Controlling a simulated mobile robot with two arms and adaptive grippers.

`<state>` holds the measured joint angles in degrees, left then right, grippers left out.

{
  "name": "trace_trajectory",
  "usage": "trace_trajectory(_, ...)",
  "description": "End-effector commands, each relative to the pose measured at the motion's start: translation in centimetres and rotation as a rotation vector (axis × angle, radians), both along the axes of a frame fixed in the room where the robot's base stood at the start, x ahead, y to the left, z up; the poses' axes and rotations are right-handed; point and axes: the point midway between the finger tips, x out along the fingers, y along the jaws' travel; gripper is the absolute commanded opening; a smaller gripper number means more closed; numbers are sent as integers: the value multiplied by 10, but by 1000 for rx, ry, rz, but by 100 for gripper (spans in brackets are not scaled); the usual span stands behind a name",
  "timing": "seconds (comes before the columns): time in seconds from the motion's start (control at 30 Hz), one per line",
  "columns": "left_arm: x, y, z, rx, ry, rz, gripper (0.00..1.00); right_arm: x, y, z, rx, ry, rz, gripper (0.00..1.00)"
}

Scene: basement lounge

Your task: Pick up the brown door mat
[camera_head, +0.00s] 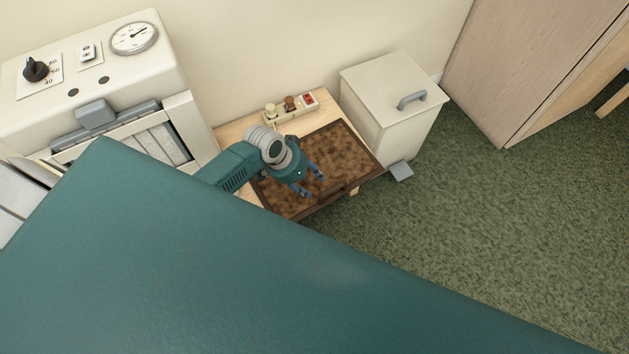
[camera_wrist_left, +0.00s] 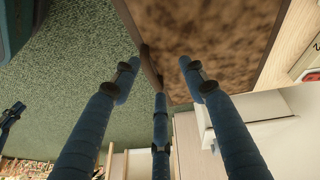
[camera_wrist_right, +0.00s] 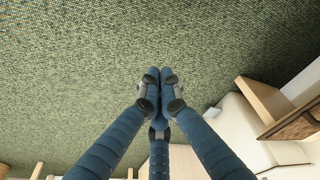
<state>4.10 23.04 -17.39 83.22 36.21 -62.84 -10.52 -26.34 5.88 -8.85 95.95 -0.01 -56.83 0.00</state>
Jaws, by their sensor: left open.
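The brown door mat (camera_head: 338,146) is mottled brown with a dark border. It lies flat on a small light wooden table. My left gripper (camera_head: 314,187) is over the mat's front part, near its front edge, with fingers spread and nothing held. In the left wrist view the mat (camera_wrist_left: 215,40) fills the upper right, and my left gripper's fingers (camera_wrist_left: 158,80) straddle its dark edge. I cannot tell whether a fingertip touches it. My right gripper (camera_wrist_right: 160,82) has its fingertips together, empty, over green carpet in the right wrist view. The left arm hides part of the mat.
A power strip (camera_head: 291,108) with plugs and a red switch lies behind the mat. A white pedal bin (camera_head: 392,112) stands right of the table. A white machine with dials (camera_head: 95,60) is at left. Green carpet (camera_head: 480,220) is clear at right, before a wooden cabinet (camera_head: 520,60).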

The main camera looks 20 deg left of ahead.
Motion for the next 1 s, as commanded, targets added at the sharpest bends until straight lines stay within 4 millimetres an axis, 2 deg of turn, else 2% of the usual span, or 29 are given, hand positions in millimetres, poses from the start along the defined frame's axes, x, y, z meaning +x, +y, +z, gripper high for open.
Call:
trace_trajectory(0.03, 10, -6, -9, -12, -15, -43, 43, 7, 1, -16, 2, -14, -1, 0)
trace_trajectory(0.2, 16, -26, 14, -44, -24, -153, 43, 16, 2, -6, 3, -28, -4, 0)
trace_trajectory(0.37, 16, -34, 21, -53, -24, -197, 43, 20, 2, 6, 3, -36, -6, 0)
trace_trajectory(0.7, 25, -51, -18, -55, -23, -197, 43, 22, 1, 59, 4, -64, -11, 0)
trace_trajectory(1.0, 28, -57, -37, -54, -23, -197, 43, 19, 0, 85, 5, -80, -13, 0)
